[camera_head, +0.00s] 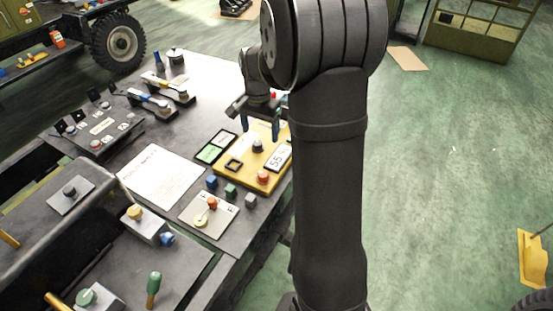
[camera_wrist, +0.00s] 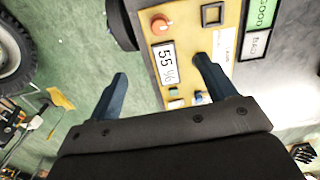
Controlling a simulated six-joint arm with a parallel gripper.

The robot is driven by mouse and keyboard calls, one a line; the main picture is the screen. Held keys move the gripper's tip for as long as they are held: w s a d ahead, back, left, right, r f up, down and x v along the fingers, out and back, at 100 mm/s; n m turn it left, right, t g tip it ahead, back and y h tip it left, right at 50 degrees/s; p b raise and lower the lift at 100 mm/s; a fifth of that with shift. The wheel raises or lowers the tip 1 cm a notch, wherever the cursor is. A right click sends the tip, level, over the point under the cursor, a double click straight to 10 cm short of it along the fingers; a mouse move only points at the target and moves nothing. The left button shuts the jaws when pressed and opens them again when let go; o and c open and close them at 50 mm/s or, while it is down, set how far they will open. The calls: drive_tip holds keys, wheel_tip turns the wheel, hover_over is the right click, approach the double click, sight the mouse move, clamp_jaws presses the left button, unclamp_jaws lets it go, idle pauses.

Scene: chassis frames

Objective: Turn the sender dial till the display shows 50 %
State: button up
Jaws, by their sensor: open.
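The yellow sender panel (camera_head: 231,178) lies on the dark table beside my arm. Its black dial (camera_head: 258,146) stands upright near the panel's middle; in the wrist view I cannot tell it from the right finger. The white display (camera_head: 278,157) reads 55 %, and it also reads 55 % in the wrist view (camera_wrist: 167,62). My gripper (camera_head: 261,130), with blue fingers, is open above the far part of the panel, close to the dial. In the wrist view my gripper (camera_wrist: 161,68) has its fingers spread. I cannot tell whether a finger touches the dial.
The panel carries a red-orange button (camera_head: 263,176) and a black square frame (camera_head: 233,165). A green and white GOOD/BAD board (camera_head: 215,147) lies to its left. Several small blocks, a paper sheet (camera_head: 160,178) and a plate with a red knob (camera_head: 209,215) are nearby.

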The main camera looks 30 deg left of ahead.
drive_tip(key=shift+f+n, duration=0.5)
drive_tip(key=c, duration=0.3)
drive_tip(key=shift+w+f+n, duration=0.15)
drive_tip(key=shift+f+n, duration=0.5)
drive_tip(key=shift+n, duration=0.05)
drive_tip(key=shift+c, duration=0.5)
approach(263, 173)
wheel_tip(263, 173, down, 10)
drive_tip(key=shift+r, duration=0.15)
